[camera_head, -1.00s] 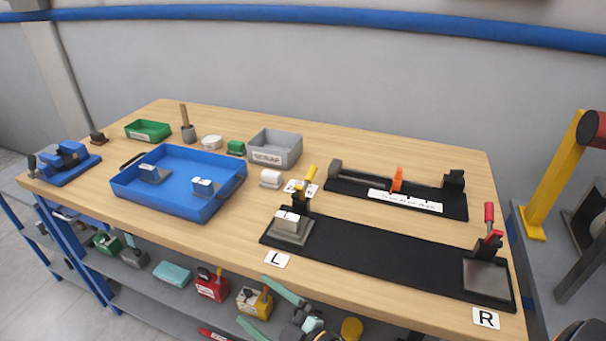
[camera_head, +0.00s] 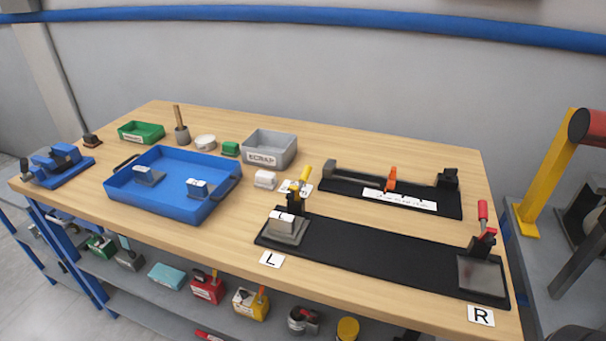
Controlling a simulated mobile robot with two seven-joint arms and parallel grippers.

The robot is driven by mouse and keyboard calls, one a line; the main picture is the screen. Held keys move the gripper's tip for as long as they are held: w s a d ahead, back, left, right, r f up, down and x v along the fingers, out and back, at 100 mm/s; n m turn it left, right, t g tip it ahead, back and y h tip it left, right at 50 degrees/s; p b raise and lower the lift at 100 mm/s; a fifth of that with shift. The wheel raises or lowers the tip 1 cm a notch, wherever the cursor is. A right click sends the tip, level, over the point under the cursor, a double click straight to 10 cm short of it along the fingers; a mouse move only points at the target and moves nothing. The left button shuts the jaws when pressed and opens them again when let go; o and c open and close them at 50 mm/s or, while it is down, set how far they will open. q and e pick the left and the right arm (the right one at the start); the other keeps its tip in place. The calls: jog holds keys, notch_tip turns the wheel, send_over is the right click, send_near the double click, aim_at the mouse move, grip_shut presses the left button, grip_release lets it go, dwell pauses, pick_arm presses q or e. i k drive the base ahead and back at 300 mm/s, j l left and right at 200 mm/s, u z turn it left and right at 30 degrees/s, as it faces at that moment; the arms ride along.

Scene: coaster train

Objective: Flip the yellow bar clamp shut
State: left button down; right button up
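The yellow bar clamp (camera_head: 302,175) stands at the left end of the long black fixture (camera_head: 370,252), behind the L label (camera_head: 271,260). Its yellow handle points up, tilted slightly right, and its base is dark. In front of it a pale metal block (camera_head: 284,219) sits on a grey pad (camera_head: 288,232). I cannot tell whether the clamp touches the block. A second clamp with a red upright handle (camera_head: 483,211) stands at the fixture's right end over an empty grey pad (camera_head: 481,275). Neither gripper shows in this view.
A blue tray (camera_head: 170,201) with two metal blocks lies left of the fixture. A grey scrap bin (camera_head: 270,150) and a white block (camera_head: 265,179) stand behind. A black gauge fixture with an orange piece (camera_head: 391,179) lies behind the long fixture. The wood in front of the tray is clear.

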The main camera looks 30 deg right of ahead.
aim_at(300, 180)
jog(key=z, duration=1.6)
jog(key=k+j, duration=0.35)
jog(key=j, duration=0.3)
